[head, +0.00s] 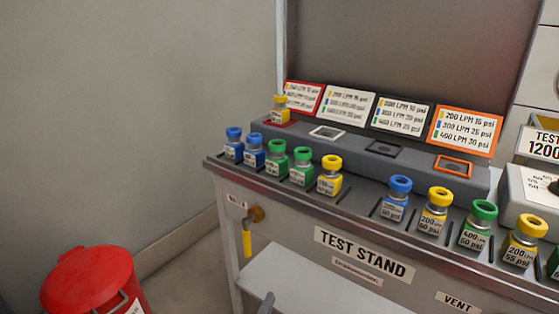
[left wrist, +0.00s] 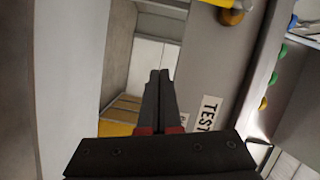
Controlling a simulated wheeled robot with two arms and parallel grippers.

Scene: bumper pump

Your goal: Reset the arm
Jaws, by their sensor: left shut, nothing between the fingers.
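My left gripper (left wrist: 160,78) is shut and empty in the left wrist view. Its two dark fingers lie together, and it is apart from everything. In the head view only a small grey part at the bottom edge, in front of the test stand, seems to be the left gripper (head: 266,303). My right gripper is not in view. The test stand (head: 333,230) fills the right half of the head view. A yellow-topped bottle (head: 281,110) stands on the red-framed spot of the raised block, upright.
Blue, green and yellow bottles stand along the stand's front ledge, such as a yellow one (head: 330,176) and a blue one (head: 396,197). A yellow-handled valve (head: 247,243) juts from the front. A red bin (head: 93,281) stands at lower left. White, black and orange frames are empty.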

